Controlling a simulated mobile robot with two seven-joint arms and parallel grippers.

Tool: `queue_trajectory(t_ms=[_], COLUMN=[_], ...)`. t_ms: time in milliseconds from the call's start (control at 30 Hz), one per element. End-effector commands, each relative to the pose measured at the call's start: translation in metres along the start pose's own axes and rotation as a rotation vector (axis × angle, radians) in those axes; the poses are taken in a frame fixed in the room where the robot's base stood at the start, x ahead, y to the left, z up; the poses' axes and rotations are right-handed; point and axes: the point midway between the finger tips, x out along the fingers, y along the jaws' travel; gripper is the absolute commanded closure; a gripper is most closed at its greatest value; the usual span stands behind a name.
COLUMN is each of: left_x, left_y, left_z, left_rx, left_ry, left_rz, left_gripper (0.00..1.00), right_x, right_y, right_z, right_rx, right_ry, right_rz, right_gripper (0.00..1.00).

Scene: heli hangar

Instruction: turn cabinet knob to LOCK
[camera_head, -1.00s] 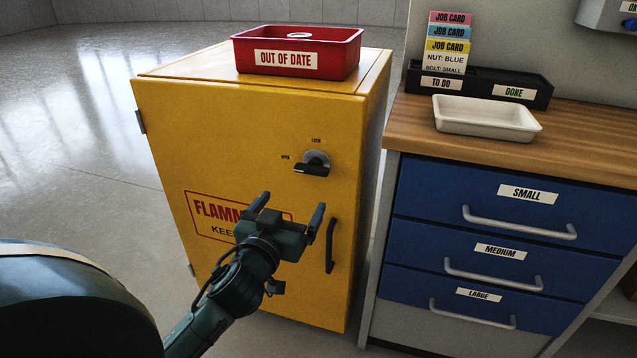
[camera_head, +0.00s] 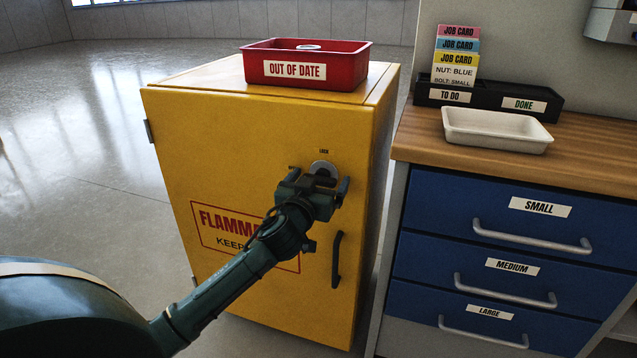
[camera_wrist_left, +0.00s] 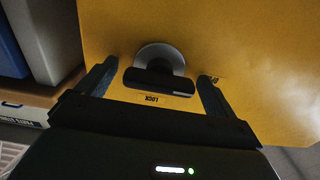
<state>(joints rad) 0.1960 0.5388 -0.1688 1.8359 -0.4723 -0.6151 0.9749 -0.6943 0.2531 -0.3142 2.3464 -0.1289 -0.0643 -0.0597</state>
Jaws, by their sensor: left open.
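The yellow cabinet (camera_head: 230,140) stands shut, with a dark vertical handle (camera_head: 337,260) on its door. Its knob (camera_head: 323,168) is a grey disc with a dark bar, mostly hidden behind my left gripper (camera_head: 318,185) in the head view. The LOCK label (camera_head: 324,151) shows above the disc. In the left wrist view the knob bar (camera_wrist_left: 158,80) lies crosswise between the two spread fingers of my left gripper (camera_wrist_left: 158,85). A gap shows on each side of the bar, so the gripper is open. My right gripper is out of view.
A red OUT OF DATE bin (camera_head: 305,65) sits on top of the cabinet. To the right, a workbench (camera_head: 590,150) with blue drawers (camera_head: 500,245) carries a white tray (camera_head: 495,130) and a black card holder (camera_head: 490,98). Open floor (camera_head: 90,140) lies to the left.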

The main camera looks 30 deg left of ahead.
Motion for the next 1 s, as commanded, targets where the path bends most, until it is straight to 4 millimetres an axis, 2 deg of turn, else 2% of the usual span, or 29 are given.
queue_trajectory(t_ms=[233,800,1000], left_x=[0.0008,0.0005,0.0004], left_y=[0.0001,0.0001,0.0001], left_z=[0.0002,0.0003,-0.0001], left_rx=[0.0,0.0,0.015], left_ry=[-0.001,-0.001,-0.001], left_rz=[0.0,0.0,0.0], left_gripper=[0.07,0.52,0.52], right_x=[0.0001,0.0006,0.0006], right_y=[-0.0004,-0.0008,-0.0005], right_z=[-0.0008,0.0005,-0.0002], right_rx=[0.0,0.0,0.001], right_ry=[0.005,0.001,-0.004], right_rz=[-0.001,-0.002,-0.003], right_gripper=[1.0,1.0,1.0])
